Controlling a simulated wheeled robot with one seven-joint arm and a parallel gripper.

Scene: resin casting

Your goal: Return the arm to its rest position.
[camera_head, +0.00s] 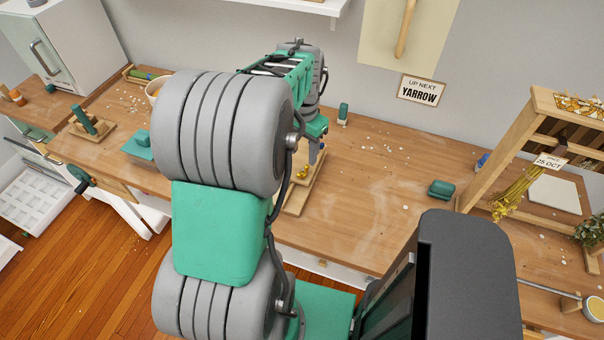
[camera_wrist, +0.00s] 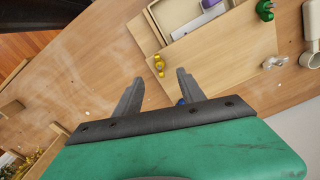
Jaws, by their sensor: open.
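My gripper (camera_wrist: 157,90) shows in the wrist view with its two grey fingers spread apart and nothing between them. It is above the wooden workbench (camera_wrist: 95,65), close to a wooden board (camera_wrist: 225,55). In the head view my green and grey arm reaches forward over the bench (camera_head: 350,190), and its links hide much of the bench's middle. My gripper (camera_head: 316,152) is partly visible there, over a wooden stand (camera_head: 296,198). A small yellow piece (camera_wrist: 159,66) lies just beyond the fingertips. A small blue item near the right finger is mostly hidden.
A wooden rack (camera_head: 540,105) with dried yellow flowers (camera_head: 512,195) stands at the right. A green block (camera_head: 441,189) lies on the bench. A white cabinet (camera_head: 70,45) is at the back left. A shelf (camera_head: 310,5) hangs above. The bench right of my arm is mostly clear.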

